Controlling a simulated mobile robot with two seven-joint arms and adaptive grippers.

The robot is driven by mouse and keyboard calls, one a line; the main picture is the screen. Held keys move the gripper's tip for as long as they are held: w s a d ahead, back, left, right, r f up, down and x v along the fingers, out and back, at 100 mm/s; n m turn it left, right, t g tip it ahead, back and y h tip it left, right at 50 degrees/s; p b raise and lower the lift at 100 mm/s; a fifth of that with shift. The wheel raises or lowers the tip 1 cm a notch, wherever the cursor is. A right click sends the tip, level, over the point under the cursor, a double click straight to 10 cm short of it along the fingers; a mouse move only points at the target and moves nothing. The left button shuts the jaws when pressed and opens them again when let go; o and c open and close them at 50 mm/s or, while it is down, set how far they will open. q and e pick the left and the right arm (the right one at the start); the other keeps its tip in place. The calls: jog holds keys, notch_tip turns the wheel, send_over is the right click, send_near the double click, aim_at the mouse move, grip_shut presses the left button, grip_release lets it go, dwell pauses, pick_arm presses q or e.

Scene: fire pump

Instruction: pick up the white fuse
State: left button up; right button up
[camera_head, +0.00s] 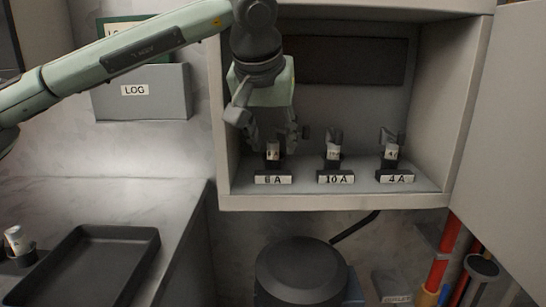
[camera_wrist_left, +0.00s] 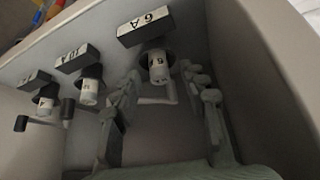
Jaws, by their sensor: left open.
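Three white fuses stand in black holders in the cabinet: one at the 6 A label (camera_head: 272,152), one at 10 A (camera_head: 333,154) and one at 4 A (camera_head: 391,152). Another white, fuse-like cylinder (camera_head: 16,238) stands in a black cup at lower left. My left gripper (camera_head: 270,142) is open at the 6 A fuse. In the left wrist view the gripper's fingers (camera_wrist_left: 165,98) lie either side of the 6 A fuse (camera_wrist_left: 158,68), with visible gaps. The 10 A fuse (camera_wrist_left: 88,92) and 4 A fuse (camera_wrist_left: 45,106) are left of them. My right gripper is out of view.
The open grey cabinet (camera_head: 330,202) has a left side wall close to my left gripper and an open door (camera_head: 505,140) at right. A grey LOG box (camera_head: 145,105) hangs left. An empty black tray (camera_head: 90,265) lies on the counter below. A round black object (camera_head: 300,268) stands under the cabinet.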

pick_arm(q)
grip_shut()
jog(key=shift+r, duration=0.1)
